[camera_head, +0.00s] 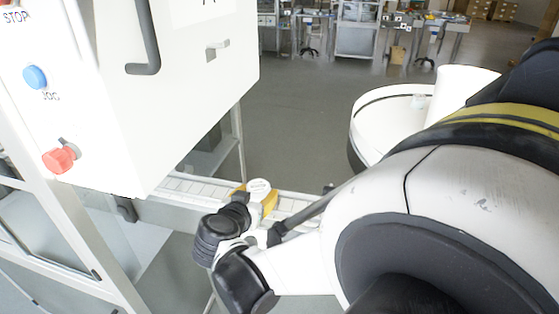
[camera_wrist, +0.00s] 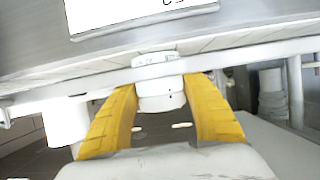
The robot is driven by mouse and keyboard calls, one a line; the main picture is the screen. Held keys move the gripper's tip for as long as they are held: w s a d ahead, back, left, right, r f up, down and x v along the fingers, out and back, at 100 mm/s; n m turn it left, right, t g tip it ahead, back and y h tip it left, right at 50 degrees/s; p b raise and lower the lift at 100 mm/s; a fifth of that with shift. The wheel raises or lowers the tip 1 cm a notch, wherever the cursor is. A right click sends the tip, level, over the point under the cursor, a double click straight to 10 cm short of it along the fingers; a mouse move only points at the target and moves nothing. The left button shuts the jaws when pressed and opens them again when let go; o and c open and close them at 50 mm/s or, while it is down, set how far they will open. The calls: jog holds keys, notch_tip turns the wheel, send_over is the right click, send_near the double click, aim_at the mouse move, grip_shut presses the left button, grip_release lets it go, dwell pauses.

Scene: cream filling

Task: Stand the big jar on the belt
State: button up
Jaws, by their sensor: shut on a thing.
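The big jar is white with a pale lid (camera_head: 259,186). My gripper (camera_head: 256,198) has yellow fingers and is shut around it. In the wrist view the jar (camera_wrist: 160,88) sits between the two fingertips (camera_wrist: 162,98), with printing on its upper part. The belt (camera_head: 190,186) is a pale slatted strip running from under the white machine toward the lower right. The jar is at the belt's near side and looks about upright. I cannot tell whether its base touches the belt. My arm covers the belt's right part.
A white machine cabinet (camera_head: 190,90) with a blue button, a red knob and a black handle stands over the belt's left part. A round white rimmed table (camera_head: 362,123) is at the right, partly behind my arm. A metal rail (camera_wrist: 235,60) edges the belt. Open floor lies beyond.

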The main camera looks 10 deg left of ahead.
jog(key=o, duration=1.3)
jog(key=shift+f, duration=0.1)
jog(key=shift+c, duration=0.2)
